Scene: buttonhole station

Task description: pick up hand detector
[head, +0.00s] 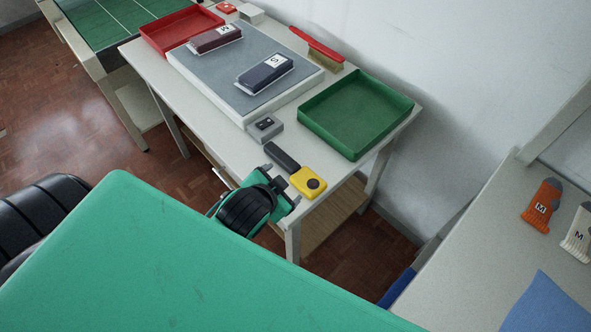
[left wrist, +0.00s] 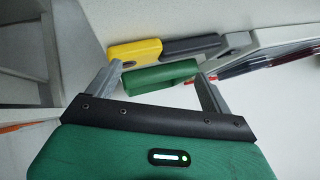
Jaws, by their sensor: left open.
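The hand detector (head: 308,184) has a yellow head with a dark round spot and a black handle. It lies at the near right corner of the white table, handle toward the small grey box. It also shows in the left wrist view (left wrist: 136,52), just beyond the fingers, its dark handle pointing right. My left gripper (head: 283,184) is open and empty at the table's near edge, beside the detector, with a visible gap in the left wrist view (left wrist: 158,72). A green block shows between the fingers there; I cannot tell what it is. My right gripper is not in view.
On the white table (head: 148,70) are a grey pad (head: 205,82) with a maroon and a navy folded item, a red tray (head: 160,42), a green tray (head: 310,128), a brush (head: 318,46) and a grey box (head: 265,127). Socks (head: 541,206) lie on another table at right.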

